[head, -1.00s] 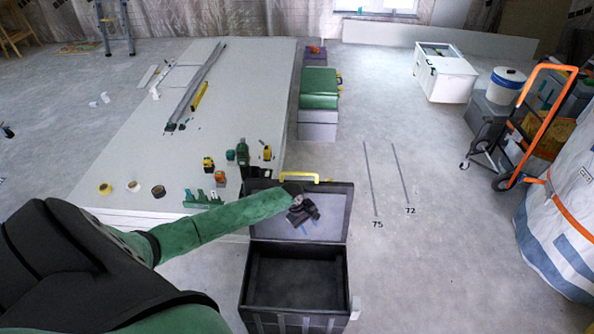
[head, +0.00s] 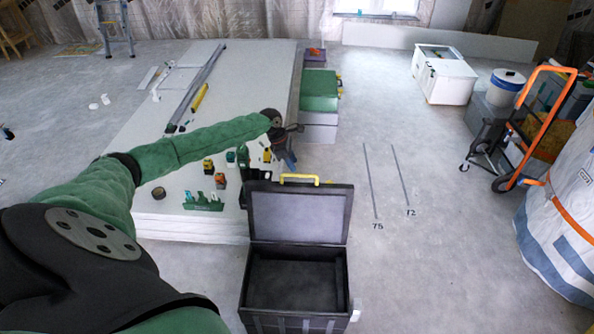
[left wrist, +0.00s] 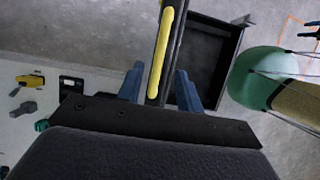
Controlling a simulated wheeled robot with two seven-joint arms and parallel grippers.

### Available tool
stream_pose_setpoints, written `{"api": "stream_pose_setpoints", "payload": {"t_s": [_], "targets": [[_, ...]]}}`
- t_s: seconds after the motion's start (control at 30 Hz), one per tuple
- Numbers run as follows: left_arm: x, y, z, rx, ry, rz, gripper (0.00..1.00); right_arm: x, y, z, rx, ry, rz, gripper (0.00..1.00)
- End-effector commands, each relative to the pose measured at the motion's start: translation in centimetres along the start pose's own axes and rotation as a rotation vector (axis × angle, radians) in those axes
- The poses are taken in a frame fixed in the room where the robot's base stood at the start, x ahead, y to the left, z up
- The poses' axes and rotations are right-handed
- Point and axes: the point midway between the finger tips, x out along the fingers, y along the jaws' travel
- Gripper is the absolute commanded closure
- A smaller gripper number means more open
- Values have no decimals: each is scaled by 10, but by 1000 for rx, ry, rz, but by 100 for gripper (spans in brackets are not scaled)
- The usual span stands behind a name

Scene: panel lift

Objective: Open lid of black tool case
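The black tool case (head: 298,284) stands on the floor at the bottom centre of the head view. Its lid (head: 299,216) stands upright, showing its grey inner face, and the dark inside looks empty. A yellow handle (head: 300,178) is on the lid's top edge. My left gripper (head: 288,162) is up and left of the handle, just behind the lid. In the left wrist view its blue fingers (left wrist: 158,86) are apart, and the yellow handle (left wrist: 163,50) appears between them, with no contact visible. My right gripper is not in view.
A stack of white panels (head: 160,212) lies left of the case, with small tools on it. Green and grey boxes (head: 319,90) stand behind. An orange hand truck (head: 540,110) and a white bag (head: 562,205) are at right. Floor right of the case is clear.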

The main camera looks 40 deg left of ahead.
Motion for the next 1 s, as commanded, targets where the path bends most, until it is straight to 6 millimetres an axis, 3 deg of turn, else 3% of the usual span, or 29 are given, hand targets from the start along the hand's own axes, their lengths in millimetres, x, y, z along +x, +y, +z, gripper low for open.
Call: {"api": "stream_pose_setpoints", "payload": {"t_s": [0.33,0.73,0.77,0.93,1.0], "targets": [[44,0,0,0,0,0,64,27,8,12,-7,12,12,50],[53,0,0,1,1,1,64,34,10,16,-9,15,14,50],[53,0,0,1,1,1,66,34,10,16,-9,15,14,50],[53,0,0,1,1,1,99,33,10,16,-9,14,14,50],[53,0,0,1,1,1,100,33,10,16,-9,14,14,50]]}}
